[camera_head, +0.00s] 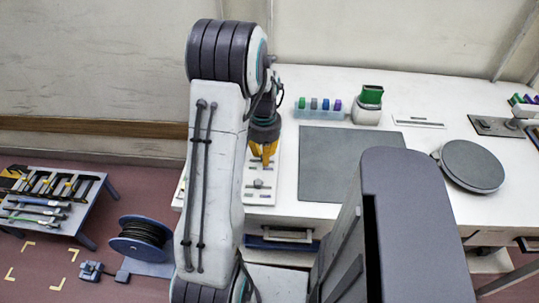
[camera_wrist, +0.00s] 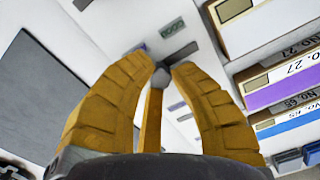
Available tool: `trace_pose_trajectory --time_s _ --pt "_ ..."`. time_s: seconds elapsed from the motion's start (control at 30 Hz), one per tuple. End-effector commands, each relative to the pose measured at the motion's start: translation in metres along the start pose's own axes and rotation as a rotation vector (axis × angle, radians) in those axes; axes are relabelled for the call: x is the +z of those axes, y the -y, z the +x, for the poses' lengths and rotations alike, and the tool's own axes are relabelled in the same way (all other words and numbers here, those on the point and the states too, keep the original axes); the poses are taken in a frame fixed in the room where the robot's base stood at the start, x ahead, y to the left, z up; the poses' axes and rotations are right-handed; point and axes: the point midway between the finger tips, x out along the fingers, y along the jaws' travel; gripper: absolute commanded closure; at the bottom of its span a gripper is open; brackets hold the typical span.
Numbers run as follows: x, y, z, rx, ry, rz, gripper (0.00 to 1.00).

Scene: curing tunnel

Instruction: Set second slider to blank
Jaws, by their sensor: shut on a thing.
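A white slider panel (camera_head: 262,192) lies flat on the table, partly hidden behind my arm. My gripper (camera_head: 263,152) points down over it with yellow fingers. In the wrist view the fingertips of my gripper (camera_wrist: 165,68) are closed around a small grey slider knob (camera_wrist: 160,78). A dark slot (camera_wrist: 181,53) runs beyond the fingertips. A small grey label plate (camera_wrist: 172,27) sits near it; its lettering is too small to read surely. I cannot tell which slider the held knob belongs to, as other sliders are hidden or unclear.
A grey mat (camera_head: 335,165) lies right of the panel. Behind it stand a rack of coloured pieces (camera_head: 318,108) and a white container with a green top (camera_head: 368,104). A round grey plate (camera_head: 470,166) is farther right. Labelled boxes (camera_wrist: 275,85) line the wrist view's right side.

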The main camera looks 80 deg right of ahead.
Motion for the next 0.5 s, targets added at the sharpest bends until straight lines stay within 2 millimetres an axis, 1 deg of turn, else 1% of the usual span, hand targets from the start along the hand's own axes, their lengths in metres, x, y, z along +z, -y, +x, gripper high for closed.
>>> trace_pose_trajectory --time_s 0.03,0.07,0.27,0.3,0.5 --pt "0.0015 0.0062 0.0019 0.000 -0.002 -0.005 1.00" --pt "0.0020 0.0077 0.0015 0.000 -0.002 -0.004 1.00" --pt "0.0021 0.0072 0.0009 0.000 -0.001 -0.001 1.00" --pt "0.0021 0.0071 0.0010 0.000 -0.001 -0.001 0.78" --pt "0.0022 0.0069 0.0008 0.000 0.000 0.000 0.60"
